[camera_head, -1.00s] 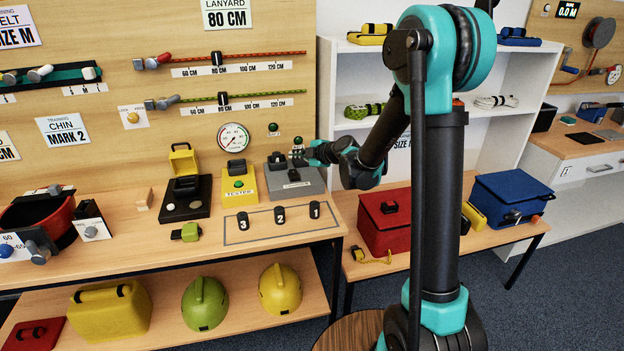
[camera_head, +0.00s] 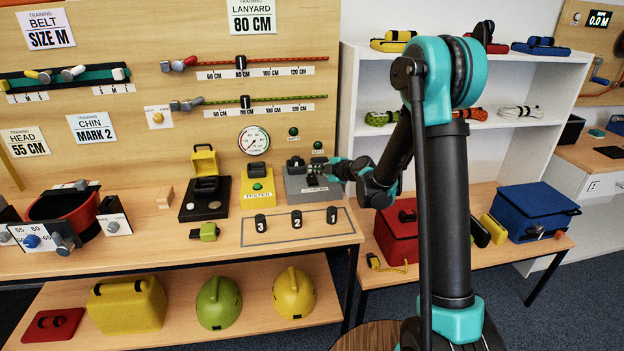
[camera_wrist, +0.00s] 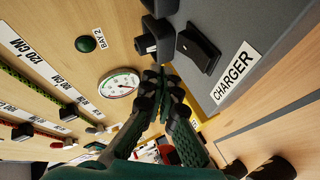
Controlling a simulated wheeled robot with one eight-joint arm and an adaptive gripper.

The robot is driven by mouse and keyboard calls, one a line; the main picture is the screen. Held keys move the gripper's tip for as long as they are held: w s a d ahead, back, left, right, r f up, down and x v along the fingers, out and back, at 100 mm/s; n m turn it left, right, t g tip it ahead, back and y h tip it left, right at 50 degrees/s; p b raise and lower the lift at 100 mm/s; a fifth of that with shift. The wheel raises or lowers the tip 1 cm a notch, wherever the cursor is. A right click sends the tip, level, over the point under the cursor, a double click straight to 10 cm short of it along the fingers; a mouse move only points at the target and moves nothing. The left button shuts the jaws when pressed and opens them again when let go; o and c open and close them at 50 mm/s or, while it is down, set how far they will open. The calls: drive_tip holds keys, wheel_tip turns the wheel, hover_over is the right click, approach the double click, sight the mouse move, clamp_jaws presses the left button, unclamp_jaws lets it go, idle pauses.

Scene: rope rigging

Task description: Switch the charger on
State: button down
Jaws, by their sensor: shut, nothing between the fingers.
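The charger is a grey box (camera_head: 292,186) with a CHARGER label, at the right end of the workbench's back row. In the wrist view its grey face (camera_wrist: 228,30) fills the upper right, with a black rocker switch (camera_wrist: 199,48) beside the label. I cannot tell whether the switch is on or off. My gripper (camera_head: 316,167) is just above the charger's right part, coming in from the right. In the wrist view my gripper (camera_wrist: 160,82) has its fingertips together and empty, below and left of the switch, apparently apart from it. In the head view my gripper hides the switch.
A black block (camera_head: 296,163) stands on the charger's left part and also shows in the wrist view (camera_wrist: 158,38). The yellow tester (camera_head: 257,187) is close on the left. Numbered black pegs (camera_head: 297,218) stand in front.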

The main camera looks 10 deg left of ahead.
sight(314, 181)
drive_tip(key=shift+w+a+f, duration=0.1)
drive_tip(key=shift+w+f, duration=0.2)
drive_tip(key=shift+f, duration=0.35)
drive_tip(key=shift+w+a+f, duration=0.1)
drive_tip(key=shift+w+f, duration=0.2)
drive_tip(key=shift+f, duration=0.35)
drive_tip(key=shift+w+f, duration=0.1)
drive_tip(key=shift+f, duration=0.05)
idle(0.5)
drive_tip(key=shift+w+f, duration=0.1)
drive_tip(key=shift+f, duration=0.15)
drive_tip(key=shift+w+f, duration=0.15)
drive_tip(key=shift+f, duration=0.1)
idle(0.6)
drive_tip(key=shift+r, duration=0.1)
drive_tip(key=shift+s+r, duration=0.35)
drive_tip(key=shift+r, duration=0.2)
drive_tip(key=shift+s+d+r, duration=0.1)
drive_tip(key=shift+s+r, duration=0.25)
drive_tip(key=shift+r, duration=0.4)
drive_tip(key=shift+s+d+r, duration=0.15)
drive_tip(key=shift+s+r, duration=0.25)
drive_tip(key=shift+r, duration=0.35)
drive_tip(key=shift+s+d+r, duration=0.1)
drive_tip(key=shift+s+r, duration=0.25)
drive_tip(key=shift+r, duration=0.4)
